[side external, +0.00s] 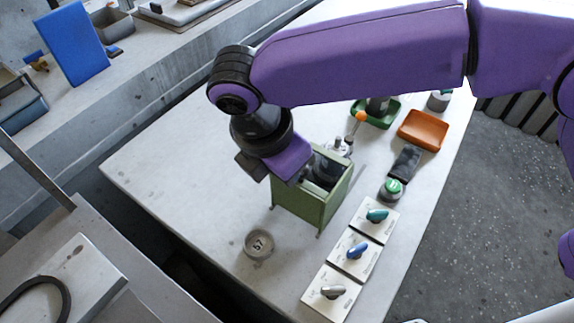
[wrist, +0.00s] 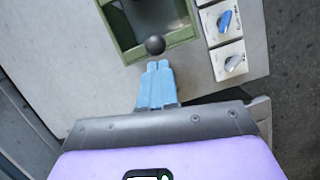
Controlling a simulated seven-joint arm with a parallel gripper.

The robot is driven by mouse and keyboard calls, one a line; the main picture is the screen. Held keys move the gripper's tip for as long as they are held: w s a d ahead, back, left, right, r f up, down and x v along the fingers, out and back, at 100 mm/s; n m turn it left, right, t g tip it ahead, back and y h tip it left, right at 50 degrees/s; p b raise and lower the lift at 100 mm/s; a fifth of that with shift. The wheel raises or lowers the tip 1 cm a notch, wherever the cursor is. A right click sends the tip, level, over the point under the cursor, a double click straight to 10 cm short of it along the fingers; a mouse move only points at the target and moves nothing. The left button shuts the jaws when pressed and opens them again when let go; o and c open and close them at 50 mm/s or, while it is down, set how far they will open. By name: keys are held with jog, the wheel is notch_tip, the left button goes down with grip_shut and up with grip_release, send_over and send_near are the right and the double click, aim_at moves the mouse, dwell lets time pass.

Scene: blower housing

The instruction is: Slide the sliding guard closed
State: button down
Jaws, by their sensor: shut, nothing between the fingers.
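The green blower housing (side external: 314,207) stands on the grey table, partly hidden behind my wrist in the side view. In the wrist view its green frame (wrist: 118,30) surrounds a grey opening at the top. A round black knob (wrist: 155,45) sits at the near edge of this opening. I take it to be the sliding guard's knob; the guard's own panel is not clearly seen. My gripper (wrist: 157,66) has its light blue fingers together and empty, tips just below the knob in the picture. I cannot tell whether they touch it. The fingers are hidden in the side view.
Three knob panels, with a teal (side external: 377,215), a blue (side external: 357,250) and a grey knob (side external: 333,291), lie right of the housing. A green button (side external: 392,187), an orange tray (side external: 422,130) and an orange-tipped lever (side external: 361,116) are behind. A round "57" piece (side external: 258,245) stands in front.

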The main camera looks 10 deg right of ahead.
dwell(0.3)
send_over(318, 154)
jog(key=shift+w+d, duration=0.2)
jog(key=shift+d, duration=0.15)
dwell(0.3)
jog(key=shift+s+a, duration=0.2)
jog(key=shift+a, duration=0.15)
jog(key=a, duration=0.1)
jog(key=s+a+r, duration=0.2)
jog(key=shift+s+a, duration=0.1)
jog(key=shift+a, duration=0.1)
jog(key=v, duration=0.8)
jog(key=shift+r, duration=0.4)
jog(key=shift+s+a, duration=0.1)
